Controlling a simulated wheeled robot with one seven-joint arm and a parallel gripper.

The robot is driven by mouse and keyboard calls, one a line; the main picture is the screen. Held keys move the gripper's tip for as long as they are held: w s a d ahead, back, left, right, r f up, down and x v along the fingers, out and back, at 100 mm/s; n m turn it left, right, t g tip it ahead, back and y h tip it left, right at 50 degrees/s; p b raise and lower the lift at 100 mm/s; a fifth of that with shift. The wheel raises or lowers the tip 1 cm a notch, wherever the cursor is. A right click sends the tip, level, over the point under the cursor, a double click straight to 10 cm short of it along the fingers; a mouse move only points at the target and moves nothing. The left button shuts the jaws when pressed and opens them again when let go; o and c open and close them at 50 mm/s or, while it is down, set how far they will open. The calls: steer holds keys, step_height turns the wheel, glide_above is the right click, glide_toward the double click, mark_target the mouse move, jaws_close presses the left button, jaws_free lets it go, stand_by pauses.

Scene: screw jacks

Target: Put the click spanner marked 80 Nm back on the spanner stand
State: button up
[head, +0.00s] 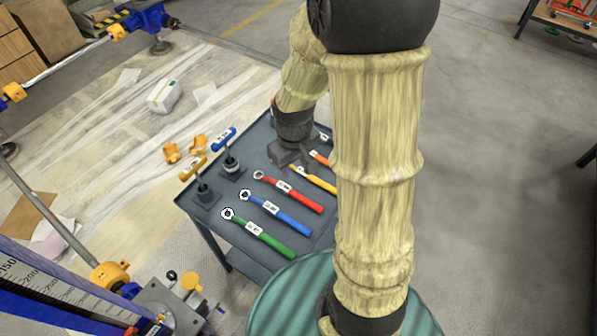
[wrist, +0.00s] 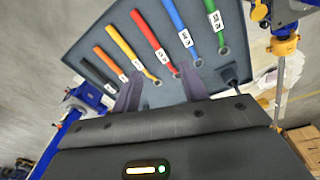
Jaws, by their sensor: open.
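Several click spanners lie in a row on a dark grey trolley top (head: 215,225): green (head: 275,243), blue (head: 292,220), red (head: 305,199), yellow-orange (head: 320,182) and orange (head: 319,158). In the wrist view, a black one (wrist: 96,75) also lies at the row's left end. Each bears a white label too small to read, so I cannot tell which is 80 Nm. I cannot single out a separate spanner stand. My gripper (wrist: 162,93) is open and empty above the trolley, near the spanners' ring ends; it also shows in the head view (head: 285,158).
Two upright tools, orange-handled (head: 193,168) and blue-handled (head: 223,138), stand on dark bases at the trolley's left corner. Blue jack frames and a scale (head: 50,285) stand at left. A white box (head: 164,96) lies on floor sheeting.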

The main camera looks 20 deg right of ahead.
steer(key=s+a+r+m+t, duration=0.1)
steer(key=s+r+m, duration=0.2)
steer(key=s, duration=0.3)
steer(key=shift+s+a+r, duration=0.15)
steer(key=shift+r, duration=0.7)
step_height(320, 180, up, 2)
steer(key=shift+r+p, duration=0.25)
steer(key=shift+p, duration=1)
